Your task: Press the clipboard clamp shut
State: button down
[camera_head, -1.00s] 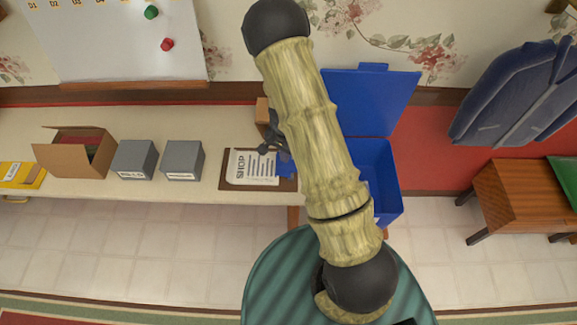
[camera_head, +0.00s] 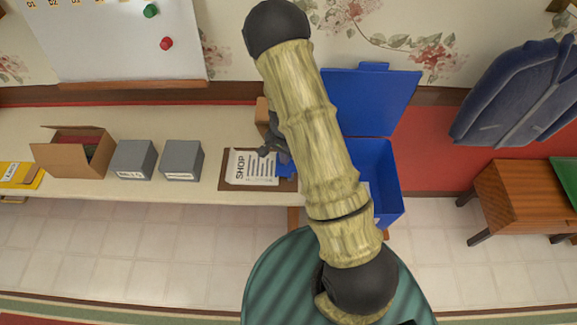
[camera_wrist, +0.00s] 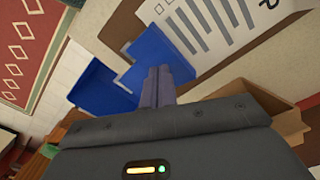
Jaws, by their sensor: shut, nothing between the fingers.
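The clipboard (camera_head: 226,181) is a brown board lying on the long table, with a white printed sheet (camera_head: 251,167) on it. Its blue clamp (camera_head: 285,171) is at the right end, partly hidden by my gripper and arm. In the wrist view the blue clamp (camera_wrist: 157,52) is beside the sheet (camera_wrist: 205,32) and the brown board (camera_wrist: 283,60). My gripper (camera_head: 264,152) is shut and empty. In the wrist view its fingertips (camera_wrist: 160,74) overlap the clamp; I cannot tell whether they touch it, or how far the clamp is open.
Two grey boxes (camera_head: 182,160), an open cardboard box (camera_head: 73,155) and a yellow folder (camera_head: 20,175) stand to the left on the table. A blue lidded bin (camera_head: 382,180) is just right of the table end. A small wooden table (camera_head: 513,195) stands at the right.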

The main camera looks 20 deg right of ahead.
jog(key=shift+f+b, duration=0.5)
jog(key=shift+f, duration=0.25)
dwell(0.4)
jog(key=shift+r, duration=0.1)
jog(key=shift+r+p, duration=2.95)
jog(key=shift+r, duration=0.55)
jog(key=s+r+n+t, duration=0.1)
jog(key=s+r+n, duration=0.3)
jog(key=s+r, duration=0.3)
jog(key=s+r+n+t, duration=0.1)
jog(key=s+r+n, duration=0.4)
jog(key=r, duration=1)
jog(key=shift+s+r+n+t, duration=0.15)
jog(key=shift+s+n+t, duration=0.15)
jog(key=shift+s, duration=0.9)
